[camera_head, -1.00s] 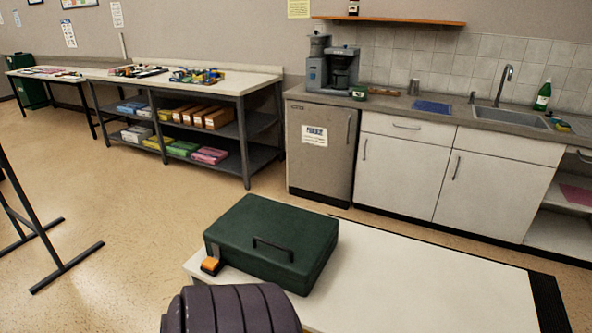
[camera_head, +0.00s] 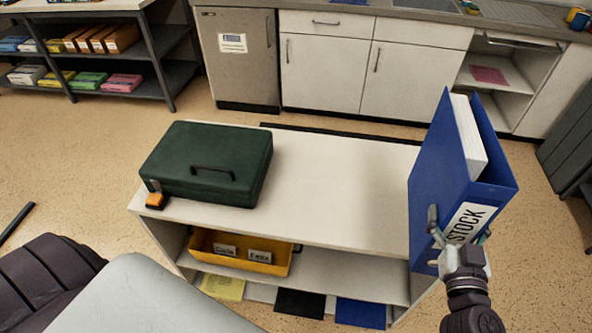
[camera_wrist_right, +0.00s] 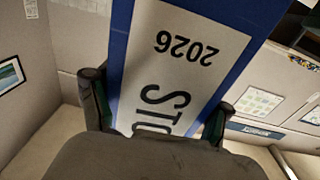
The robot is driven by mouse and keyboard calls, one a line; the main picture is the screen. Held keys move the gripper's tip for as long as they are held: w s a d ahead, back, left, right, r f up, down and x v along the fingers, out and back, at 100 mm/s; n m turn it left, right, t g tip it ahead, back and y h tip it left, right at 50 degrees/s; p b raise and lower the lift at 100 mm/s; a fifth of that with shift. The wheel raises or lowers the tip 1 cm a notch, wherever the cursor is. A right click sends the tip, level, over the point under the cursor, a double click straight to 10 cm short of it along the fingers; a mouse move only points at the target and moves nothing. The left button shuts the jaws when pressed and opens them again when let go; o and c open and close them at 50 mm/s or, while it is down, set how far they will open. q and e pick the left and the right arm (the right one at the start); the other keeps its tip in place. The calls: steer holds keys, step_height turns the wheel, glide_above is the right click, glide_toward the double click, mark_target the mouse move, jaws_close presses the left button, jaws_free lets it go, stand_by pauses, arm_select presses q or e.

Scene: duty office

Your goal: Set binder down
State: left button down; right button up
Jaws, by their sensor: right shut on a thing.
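The blue binder (camera_head: 440,168) stands upright in the head view, with white pages and a white spine label reading "STOCK". My right gripper (camera_head: 458,234) is shut on the lower part of its spine and holds it at the right end of the white shelf unit. I cannot tell whether the binder touches the top. In the right wrist view the binder's label (camera_wrist_right: 180,65) shows "2026" upside down between the fingers (camera_wrist_right: 155,110). The white top (camera_head: 335,190) of the shelf unit is bare in its middle. My left gripper is not in view.
A dark green box (camera_head: 208,163) sits on the left end of the top, with an orange and black item (camera_head: 155,200) at its front corner. A yellow bin (camera_head: 240,262) stands on the shelf below. Counter cabinets (camera_head: 325,70) stand behind, across a strip of floor.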

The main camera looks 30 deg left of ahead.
steer(key=w+a+r+y+p, duration=0.1)
steer(key=w+a+r, duration=0.1)
steer(key=w+r, duration=0.25)
steer(key=w+a+f+b, duration=0.5)
steer(key=w+a+f, duration=0.3)
steer(key=f, duration=0.4)
steer(key=shift+n+b, duration=0.3)
steer(key=shift+b, duration=0.1)
steer(key=shift+a, duration=0.1)
steer(key=o, duration=1.5)
steer(key=shift+s+f, duration=0.1)
steer(key=shift+f, duration=0.2)
steer(key=shift+o, duration=1.2)
steer(key=shift+r, duration=0.1)
